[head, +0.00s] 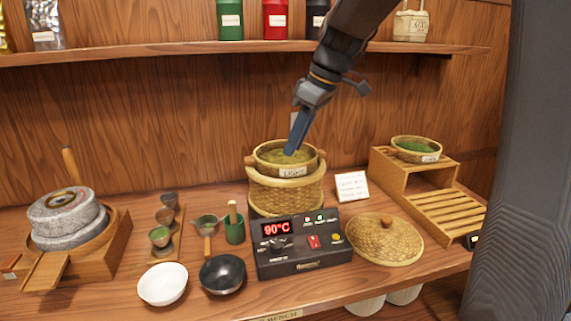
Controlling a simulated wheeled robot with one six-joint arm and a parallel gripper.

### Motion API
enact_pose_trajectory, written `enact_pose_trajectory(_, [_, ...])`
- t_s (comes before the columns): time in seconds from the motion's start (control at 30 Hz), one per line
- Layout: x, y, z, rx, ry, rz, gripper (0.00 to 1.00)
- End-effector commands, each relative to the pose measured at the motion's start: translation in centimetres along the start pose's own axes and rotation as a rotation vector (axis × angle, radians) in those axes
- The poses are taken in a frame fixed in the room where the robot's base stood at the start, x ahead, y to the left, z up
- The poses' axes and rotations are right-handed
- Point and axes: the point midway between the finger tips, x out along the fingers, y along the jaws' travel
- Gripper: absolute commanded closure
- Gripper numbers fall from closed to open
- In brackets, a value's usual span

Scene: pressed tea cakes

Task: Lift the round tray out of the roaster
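The roaster (287,197) is a round woven basket body in the middle of the bench, behind a black control box. The round tray (269,168) sits in its top, with a woven rim, a small white label on its front and greenish-yellow leaf inside. My gripper (292,148) reaches down from above, and its blue fingers end at the tray's inside, near its middle. The fingers overlap in this view, so I cannot tell whether they are apart or closed, or whether they touch the tray.
The control box (296,259) reads 90°C. A woven lid (384,240) lies to the right. A wooden rack (449,212) at far right holds another round tray (416,141) of green leaf. Bowls, a whisk holder and a stone mill (66,215) stand left. A shelf (180,51) runs above.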

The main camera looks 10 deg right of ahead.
Motion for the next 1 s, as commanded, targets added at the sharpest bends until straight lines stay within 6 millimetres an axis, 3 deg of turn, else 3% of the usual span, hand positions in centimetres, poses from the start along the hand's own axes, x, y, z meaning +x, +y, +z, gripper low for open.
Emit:
enact_pose_trajectory(0.17, [-0.1,0.4,-0.9,-0.052,0.019,-0.007,0.75])
enact_pose_trajectory(0.73, [6.4,0.4,-1.8,-0.051,0.017,-0.006,0.75])
enact_pose_trajectory(1.0, [7.0,0.5,-1.8,-0.051,0.018,-0.004,0.75])
